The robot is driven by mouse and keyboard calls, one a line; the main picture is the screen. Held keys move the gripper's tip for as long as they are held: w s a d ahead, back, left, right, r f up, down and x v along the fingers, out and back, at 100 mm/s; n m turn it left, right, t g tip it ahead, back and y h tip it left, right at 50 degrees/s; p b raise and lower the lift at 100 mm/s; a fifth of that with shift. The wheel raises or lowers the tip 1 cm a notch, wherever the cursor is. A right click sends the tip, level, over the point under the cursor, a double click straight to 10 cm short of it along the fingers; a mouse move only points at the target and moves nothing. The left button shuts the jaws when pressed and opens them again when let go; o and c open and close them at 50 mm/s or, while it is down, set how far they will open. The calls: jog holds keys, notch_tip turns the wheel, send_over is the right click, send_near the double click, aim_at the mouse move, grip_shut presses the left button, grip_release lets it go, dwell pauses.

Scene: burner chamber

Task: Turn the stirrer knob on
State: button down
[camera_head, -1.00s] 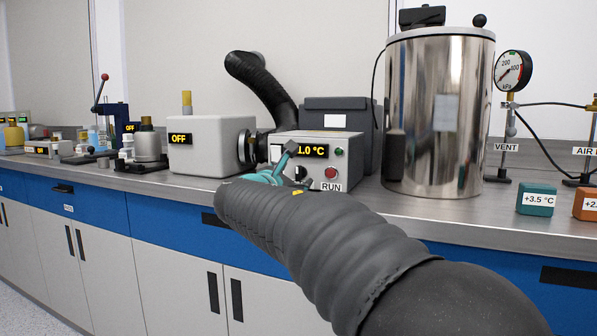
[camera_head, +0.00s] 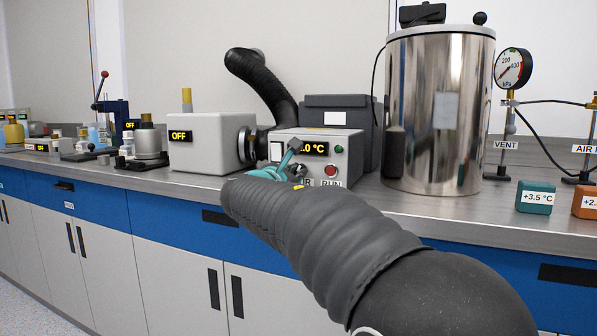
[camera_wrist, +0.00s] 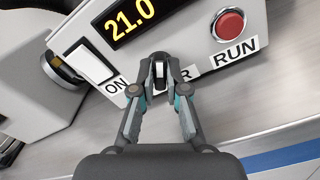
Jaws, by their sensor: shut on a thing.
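The control box (camera_head: 343,150) stands on the bench with a yellow digit display (camera_head: 312,149); in the wrist view the display (camera_wrist: 130,18) reads 21.0. The stirrer knob (camera_wrist: 159,71) is a small dark knob on its front face, between the ON label and a label ending in R that my fingers partly cover. My gripper (camera_wrist: 159,84) is shut on the knob, one teal-and-grey finger on each side. In the head view my gripper (camera_head: 285,168) is at the box's front, and the knob is mostly hidden behind it.
A white rocker switch (camera_wrist: 92,62) is left of the knob, and a red RUN button (camera_wrist: 229,23) is to the right. A steel vessel (camera_head: 441,110) stands right of the box. A grey unit reading OFF (camera_head: 211,143) stands to the left.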

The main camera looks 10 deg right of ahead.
jog(key=shift+m+b, duration=0.3)
jog(key=shift+b, duration=0.3)
jog(key=m+b, duration=0.3)
jog(key=b, duration=0.1)
jog(key=m+b, duration=0.3)
jog(key=shift+r+m+b, duration=0.15)
jog(key=shift+m+b, duration=0.3)
jog(key=shift+m, duration=0.25)
jog(key=c, duration=0.9)
grip_release()
jog(key=shift+w, duration=0.15)
jog(key=shift+o, duration=0.2)
